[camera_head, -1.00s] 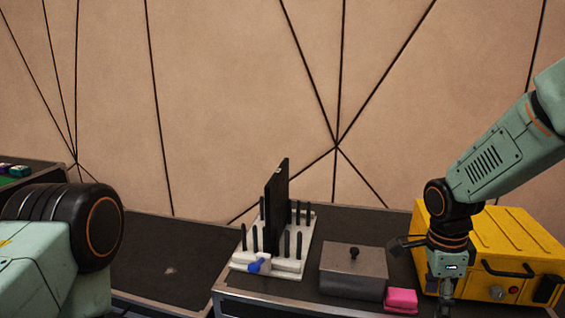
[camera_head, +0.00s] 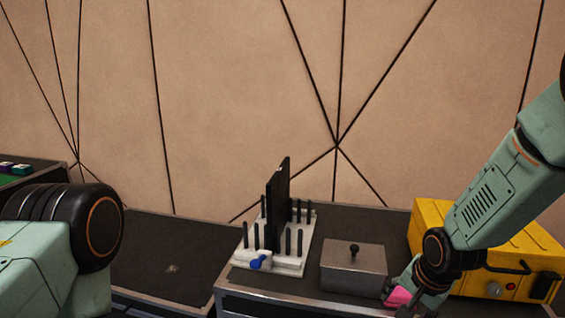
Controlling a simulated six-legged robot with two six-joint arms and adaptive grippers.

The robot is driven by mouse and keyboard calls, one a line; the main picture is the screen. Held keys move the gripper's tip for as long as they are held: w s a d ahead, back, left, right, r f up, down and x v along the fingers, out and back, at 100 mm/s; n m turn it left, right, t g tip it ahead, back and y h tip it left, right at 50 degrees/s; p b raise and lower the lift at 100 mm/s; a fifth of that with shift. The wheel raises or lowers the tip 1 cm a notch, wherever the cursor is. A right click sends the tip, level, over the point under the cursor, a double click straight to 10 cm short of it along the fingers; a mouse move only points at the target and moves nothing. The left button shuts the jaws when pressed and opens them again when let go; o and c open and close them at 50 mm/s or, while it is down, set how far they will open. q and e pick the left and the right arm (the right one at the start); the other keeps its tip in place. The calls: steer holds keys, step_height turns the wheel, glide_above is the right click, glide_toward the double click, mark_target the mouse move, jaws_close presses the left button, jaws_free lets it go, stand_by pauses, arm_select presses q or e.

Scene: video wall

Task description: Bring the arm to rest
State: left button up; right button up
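My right arm comes down from the right edge. Its wrist and the upper part of my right gripper (camera_head: 425,290) are low in the picture, in front of the yellow case (camera_head: 428,222). The gripper overlaps a pink block (camera_head: 399,297) beside the grey lidded box (camera_head: 353,262). The fingertips are not clear, so I cannot tell whether they are open, shut or touching the block. My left arm shows as a green and black link at the lower left; its gripper is out of view.
A white rack (camera_head: 289,262) with black pegs holds an upright dark panel (camera_head: 277,205); a blue piece (camera_head: 258,263) is at its front. A dark, lower surface (camera_head: 165,255) lies mostly clear left of the rack. A patterned wall (camera_head: 230,100) stands behind.

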steer(key=s+a+f+n, duration=0.2)
steer(key=s+f+n, duration=0.5)
steer(key=s+f, duration=0.5)
steer(key=s+f+n+g, duration=0.1)
steer(key=s+f+g, duration=0.1)
steer(key=s, duration=0.9)
steer(key=s+f+n+g, duration=0.1)
steer(key=s+f+g, duration=0.1)
steer(key=s, duration=0.9)
steer(key=shift+a+f, duration=0.15)
steer(key=shift+f, duration=0.75)
